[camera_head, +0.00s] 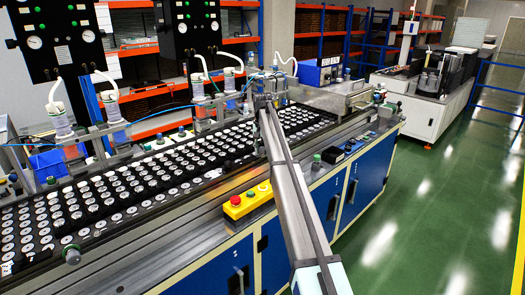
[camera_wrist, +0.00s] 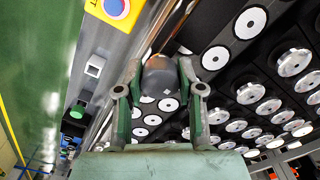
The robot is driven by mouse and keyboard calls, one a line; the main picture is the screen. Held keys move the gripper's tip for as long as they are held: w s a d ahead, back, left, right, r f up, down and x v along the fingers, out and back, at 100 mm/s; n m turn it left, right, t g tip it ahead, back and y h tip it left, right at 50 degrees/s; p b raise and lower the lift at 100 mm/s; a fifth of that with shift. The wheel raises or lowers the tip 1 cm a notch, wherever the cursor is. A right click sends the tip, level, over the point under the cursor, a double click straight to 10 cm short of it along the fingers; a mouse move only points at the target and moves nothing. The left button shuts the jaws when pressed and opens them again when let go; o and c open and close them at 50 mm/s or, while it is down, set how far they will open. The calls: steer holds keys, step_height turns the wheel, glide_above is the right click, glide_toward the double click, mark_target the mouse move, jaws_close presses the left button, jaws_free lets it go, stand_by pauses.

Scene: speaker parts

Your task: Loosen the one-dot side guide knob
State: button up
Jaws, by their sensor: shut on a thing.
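In the wrist view, my gripper (camera_wrist: 160,66) has one finger on each side of a dark grey, rounded side guide knob (camera_wrist: 160,78). The fingers are shut on the knob's sides. Small pale marks show near its lower end, but I cannot tell whether one is its dot. The held knob cannot be made out there.
Rows of black parts with pale discs (camera_head: 120,185) fill the line beside my gripper. A yellow control box (camera_head: 248,201) with a red button is on the front side. Another knob (camera_head: 317,161) stands right of my arm. The green floor (camera_head: 420,200) is clear.

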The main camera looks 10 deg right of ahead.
mark_target(262, 148)
steer(key=shift+s+f, duration=0.15)
steer(key=shift+f, duration=0.1)
steer(key=o, duration=1.2)
steer(key=shift+c, duration=0.2)
steer(key=shift+r, duration=0.2)
steer(key=shift+w+r, duration=0.2)
steer(key=shift+r, duration=0.05)
step_height(262, 148, up, 11)
steer(key=shift+r, duration=0.2)
steer(key=shift+s, duration=0.1)
